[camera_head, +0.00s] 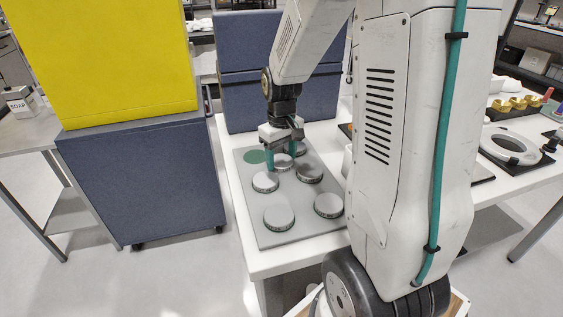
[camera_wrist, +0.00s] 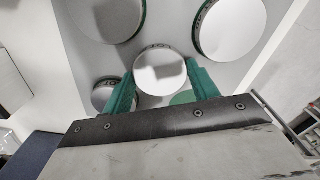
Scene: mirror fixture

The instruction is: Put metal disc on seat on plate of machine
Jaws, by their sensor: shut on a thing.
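My gripper (camera_wrist: 160,82) has green fingers shut on a metal disc (camera_wrist: 160,72), one finger on each side of its rim. The same disc shows in the head view (camera_head: 283,162), low over the grey mat (camera_head: 250,205). It appears to be a little above the mat, flat side up. Several similar discs lie on the mat, among them a front left disc (camera_head: 279,219) and a front right disc (camera_head: 328,205). A bare green circle (camera_head: 254,156) is at the mat's far left. I cannot make out the machine's seat with certainty.
A white ring-shaped fixture on a black base (camera_head: 510,146) stands on the table to the right, beyond my arm. Brass-coloured parts (camera_head: 516,103) lie behind it. A blue panel (camera_head: 235,100) stands behind the mat. A blue cabinet with a yellow box (camera_head: 105,60) is at left.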

